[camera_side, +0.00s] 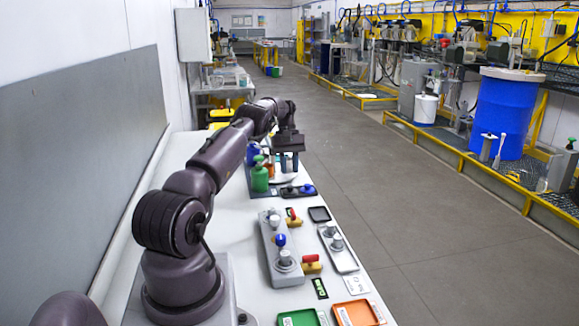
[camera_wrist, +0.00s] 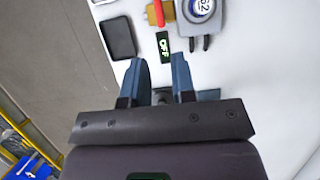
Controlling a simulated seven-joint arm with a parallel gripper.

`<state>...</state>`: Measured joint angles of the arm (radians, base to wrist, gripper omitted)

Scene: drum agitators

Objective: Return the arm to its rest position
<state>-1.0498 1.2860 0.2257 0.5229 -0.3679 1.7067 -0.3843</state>
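My arm reaches forward along the white table. My gripper (camera_side: 289,163) hangs over the far part of the table, pointing down. In the wrist view its two blue fingers (camera_wrist: 161,70) stand apart with nothing held between their tips. In the side view the gripper is close to a green bottle (camera_side: 260,178) and a white dish (camera_side: 284,179), behind and to the right of the bottle. The exact height of the fingertips above the table cannot be told.
A grey control panel (camera_side: 272,235) with knobs and a valve with a red handle (camera_side: 311,259) stand on the table (camera_side: 233,236). A black tray (camera_side: 319,214), a green tray (camera_side: 299,318) and an orange tray (camera_side: 359,313) lie along the right side. A grey wall panel (camera_side: 80,150) borders the left.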

